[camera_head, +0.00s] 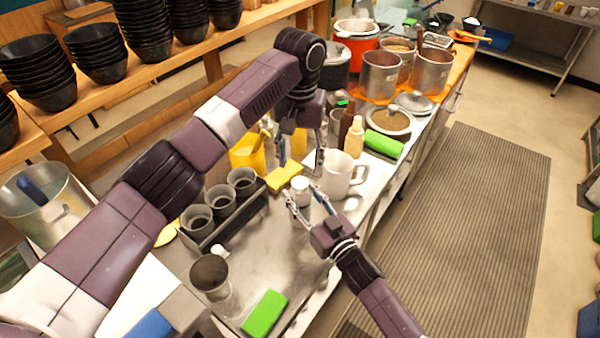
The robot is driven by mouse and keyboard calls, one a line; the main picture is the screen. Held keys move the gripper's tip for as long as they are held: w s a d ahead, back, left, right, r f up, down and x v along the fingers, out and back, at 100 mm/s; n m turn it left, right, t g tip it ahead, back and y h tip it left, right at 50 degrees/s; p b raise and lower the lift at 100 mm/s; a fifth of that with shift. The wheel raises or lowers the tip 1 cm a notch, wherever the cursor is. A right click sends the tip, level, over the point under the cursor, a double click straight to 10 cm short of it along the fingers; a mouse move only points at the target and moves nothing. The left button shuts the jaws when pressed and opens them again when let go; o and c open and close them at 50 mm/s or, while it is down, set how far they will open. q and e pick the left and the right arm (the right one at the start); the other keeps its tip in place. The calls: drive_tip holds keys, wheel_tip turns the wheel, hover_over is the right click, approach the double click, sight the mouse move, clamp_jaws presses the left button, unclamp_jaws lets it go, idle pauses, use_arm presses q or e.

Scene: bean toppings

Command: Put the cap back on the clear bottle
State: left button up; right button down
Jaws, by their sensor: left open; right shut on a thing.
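My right gripper (303,192) reaches in from the lower right, its fingers around a small whitish bottle-like thing (300,184) at the counter's middle. It looks like the clear bottle, but it is small here and its top is hard to make out. My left gripper (301,157) points down just above and behind it, fingers apart, with nothing seen between them. A small white round piece (217,250) lies on the steel counter (262,248) at the lower left, beside a cup; I cannot tell if it is the cap.
A white pitcher (339,174) stands close right of the grippers. A yellow sponge (285,177) and a rack of dark cups (222,217) are to the left. A cup with dark contents (213,285) and a green sponge (264,314) are in front. Bare steel lies between.

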use_arm(q)
wheel_tip(320, 180, up, 6)
drive_tip(key=shift+f, duration=0.2)
use_arm(e)
drive_tip(key=c, duration=1.1)
unclamp_jaws()
drive_tip(key=v, duration=1.2)
